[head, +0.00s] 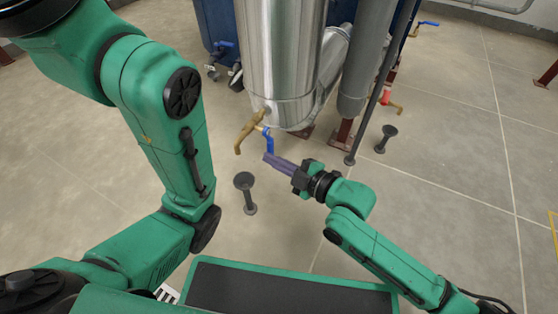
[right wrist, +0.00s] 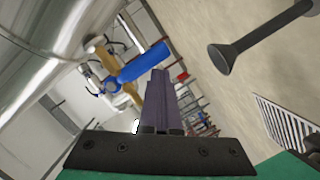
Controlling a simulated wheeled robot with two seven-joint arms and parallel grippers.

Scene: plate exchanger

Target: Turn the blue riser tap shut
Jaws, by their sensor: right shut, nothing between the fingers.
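A brass tap (head: 247,131) with a blue lever (head: 268,141) sticks out from the lower side of the silver tank (head: 278,55). The lever hangs downward in the head view. My right gripper (head: 268,158) is shut and empty, its fingertips at the lever's lower end. In the right wrist view, the blue lever (right wrist: 145,62) lies just beyond the tips of the closed fingers (right wrist: 159,74); I cannot tell whether they touch. The brass body (right wrist: 110,62) shows behind it. My left arm is in the head view, but its gripper is outside the frame.
Dark floor posts stand left of my right gripper (head: 245,187) and at right (head: 386,136). A grey pipe (head: 364,65) rises beside the tank. A red-handled tap (head: 388,98) and another blue-handled tap (head: 427,23) are farther right.

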